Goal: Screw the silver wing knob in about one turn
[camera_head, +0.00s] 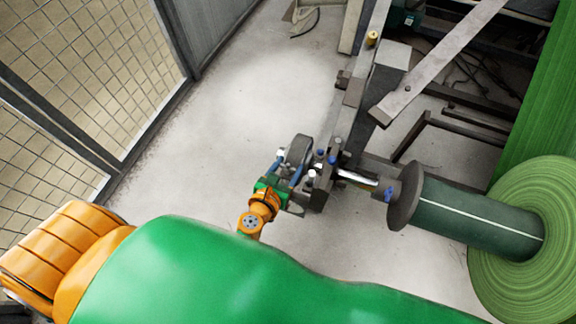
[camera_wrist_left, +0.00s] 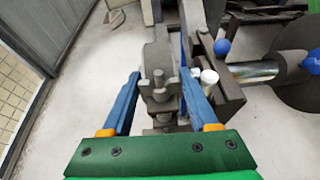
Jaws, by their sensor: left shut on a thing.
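The silver wing knob (camera_wrist_left: 159,92) is a grey metal piece with upright lobes, in the middle of the left wrist view. My left gripper (camera_wrist_left: 160,78) has its two blue fingers on either side of the knob and is shut on it. In the head view my left gripper (camera_head: 288,165) is at the left end of the dark metal bracket (camera_head: 323,180). The knob is too small and too covered by the fingers to make out clearly there. My right gripper is not in view.
Beside the right finger are a white-topped knob (camera_wrist_left: 209,76) and a blue ball knob (camera_wrist_left: 222,46). A shaft (camera_head: 357,178) leads right to a dark flange (camera_head: 405,196) and a green roll (camera_head: 530,240). A mesh fence (camera_head: 90,80) stands left; the floor between is clear.

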